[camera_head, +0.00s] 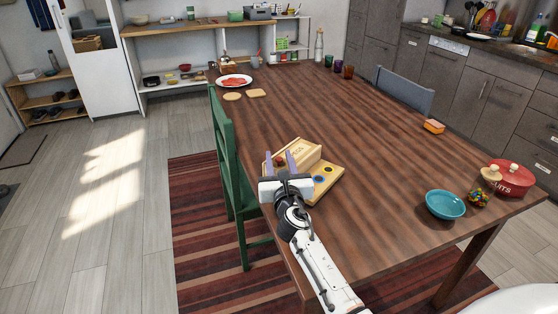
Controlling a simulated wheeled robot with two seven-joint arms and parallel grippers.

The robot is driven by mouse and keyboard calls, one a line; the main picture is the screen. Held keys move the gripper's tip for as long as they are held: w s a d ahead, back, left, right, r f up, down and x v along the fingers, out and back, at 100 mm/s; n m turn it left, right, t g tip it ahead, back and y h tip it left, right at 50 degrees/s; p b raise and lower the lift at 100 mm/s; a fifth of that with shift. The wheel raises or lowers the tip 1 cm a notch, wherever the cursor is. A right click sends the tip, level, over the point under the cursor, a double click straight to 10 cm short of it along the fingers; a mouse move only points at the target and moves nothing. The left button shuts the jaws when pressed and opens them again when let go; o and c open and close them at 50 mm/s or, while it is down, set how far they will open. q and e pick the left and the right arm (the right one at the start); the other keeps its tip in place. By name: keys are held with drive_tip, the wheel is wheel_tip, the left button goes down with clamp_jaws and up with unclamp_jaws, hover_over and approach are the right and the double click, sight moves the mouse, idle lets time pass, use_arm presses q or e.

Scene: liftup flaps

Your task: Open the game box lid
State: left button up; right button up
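The game box is pale wood and sits on the near left part of the table. Its lid (310,154), with dark lettering, looks tilted up at the far left side. Its base (327,183) shows to the right, with a blue and a yellow round mark. My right gripper (286,160) is over the near left side of the box, its two purple fingers apart and pointing away at the lid. A small red patch shows by the fingers. Whether they touch the lid, I cannot tell. The gripper body hides the box's near left corner. My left gripper is out of view.
On the wooden table (370,150), a teal bowl (445,204), a small colourful ball (478,197) and a red jar (512,181) stand at the right. A green chair (226,150) is close on the left. The table between box and bowl is clear.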

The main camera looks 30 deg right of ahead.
sight(294, 151)
drive_tip(key=shift+w, duration=0.15)
clamp_jaws()
drive_tip(key=d, duration=0.1)
drive_tip(key=w+d, duration=0.1)
drive_tip(key=d, duration=0.2)
drive_tip(key=shift+w+d, duration=0.3)
drive_tip(key=shift+d, duration=0.05)
unclamp_jaws()
drive_tip(key=shift+s, duration=0.1)
